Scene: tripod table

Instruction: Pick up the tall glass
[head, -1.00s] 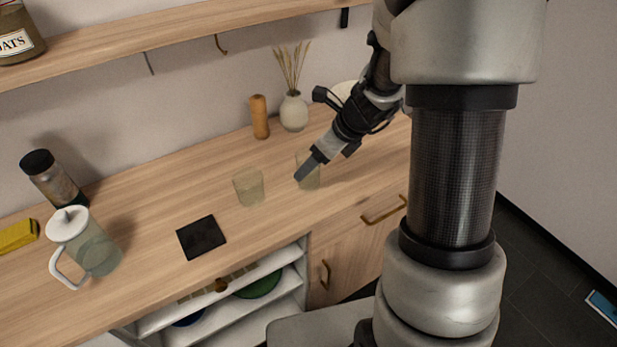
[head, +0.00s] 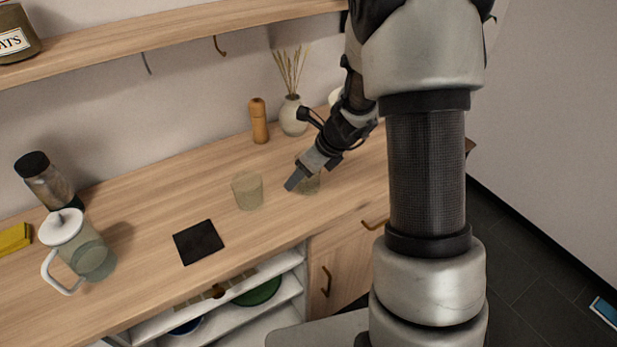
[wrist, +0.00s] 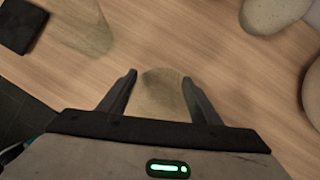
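The tall glass (head: 311,185) is clear, faintly yellowish, and stands upright on the wooden counter. My gripper (head: 291,186) is down at it in the head view and hides its upper part. In the wrist view, my gripper (wrist: 159,78) is open, with one finger on each side of the glass (wrist: 160,92). I cannot tell whether the fingers touch it. A second, wider glass (head: 247,191) stands to the left, apart from my gripper. It also shows at the upper left of the wrist view (wrist: 82,25).
A black square mat (head: 198,242), a lidded pitcher (head: 80,248) and a dark-capped jar (head: 45,181) are to the left. Behind stand a wooden mill (head: 258,121) and a white vase (head: 293,115) with dry stems. A wall shelf (head: 180,40) runs above. The counter's front edge is close.

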